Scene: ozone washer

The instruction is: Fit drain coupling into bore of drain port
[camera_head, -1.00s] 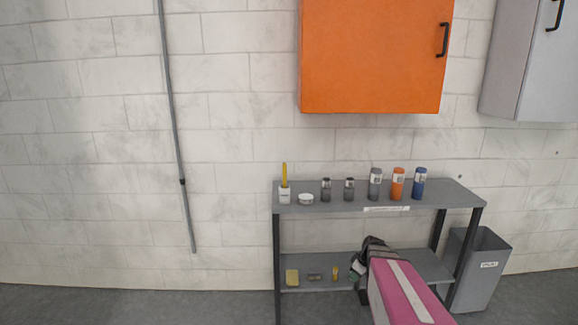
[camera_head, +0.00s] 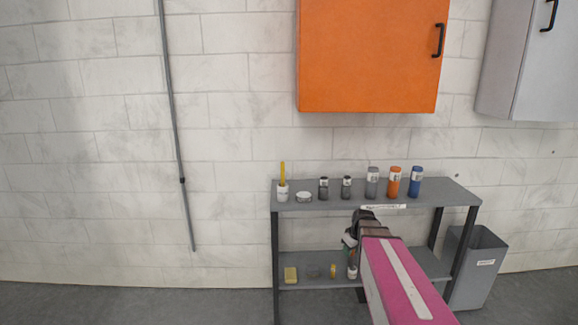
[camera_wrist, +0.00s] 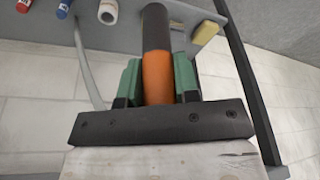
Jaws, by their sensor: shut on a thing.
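My gripper (camera_wrist: 157,85) has green fingers and is shut on an orange and dark grey cylinder (camera_wrist: 158,75) in the wrist view. I cannot tell for sure whether this cylinder is the drain coupling. Its dark end points away from the gripper, toward a grey shelf surface. In the head view my gripper (camera_head: 351,238) is in front of the shelf unit, between its two boards; the held cylinder cannot be made out clearly there. I cannot make out a drain port or its bore in any view.
A grey shelf unit (camera_head: 335,200) carries several bottles on top. A yellow sponge (camera_head: 290,275) and small items lie on its lower board. A grey bin (camera_head: 478,275) stands at right. An orange cabinet (camera_head: 370,55) and a grey cabinet (camera_head: 515,65) hang above.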

